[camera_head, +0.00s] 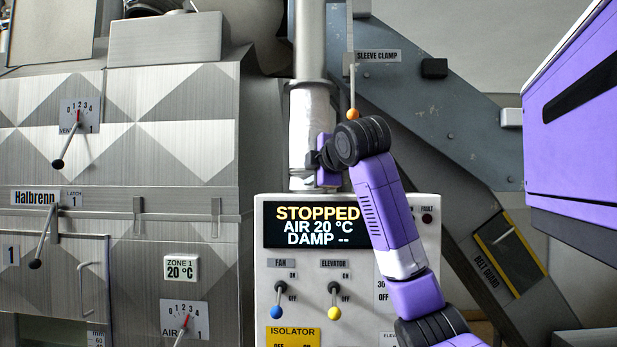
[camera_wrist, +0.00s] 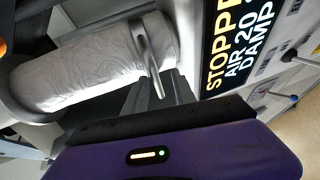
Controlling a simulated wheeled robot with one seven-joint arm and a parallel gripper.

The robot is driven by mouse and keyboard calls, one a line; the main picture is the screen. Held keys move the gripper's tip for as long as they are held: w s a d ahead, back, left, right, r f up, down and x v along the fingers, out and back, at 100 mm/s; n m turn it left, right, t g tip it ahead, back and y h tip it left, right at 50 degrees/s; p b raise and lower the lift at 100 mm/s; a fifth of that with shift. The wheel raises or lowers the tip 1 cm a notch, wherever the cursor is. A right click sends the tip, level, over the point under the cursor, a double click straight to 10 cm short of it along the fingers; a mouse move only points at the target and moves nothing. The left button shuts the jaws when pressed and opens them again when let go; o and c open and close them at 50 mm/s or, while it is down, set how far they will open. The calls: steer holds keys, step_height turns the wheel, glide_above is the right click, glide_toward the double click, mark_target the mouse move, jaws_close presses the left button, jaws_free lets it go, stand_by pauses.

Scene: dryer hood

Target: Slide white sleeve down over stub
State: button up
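The white wrinkled sleeve (camera_head: 312,125) hangs upright below a metal pipe (camera_head: 311,40) in the head view. In the wrist view the sleeve (camera_wrist: 95,65) lies sideways, with a curved metal handle (camera_wrist: 150,55) near its lower end. My gripper (camera_head: 314,159) is at the lower part of the sleeve, on its right side. The stub is not clearly visible; the area under the sleeve is partly hidden by the control panel.
The sleeve clamp lever with an orange ball (camera_head: 353,113) hangs right of the sleeve, close to my wrist. The control panel (camera_head: 262,290) stands below, its display (camera_head: 311,226) reading STOPPED. The metal dryer body (camera_head: 185,130) is left. A purple box (camera_head: 570,150) is right.

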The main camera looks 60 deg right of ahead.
steer(key=b+v, duration=0.1)
steer(key=v, duration=0.4)
steer(key=shift+s+a, duration=0.25)
stand_by(0.3)
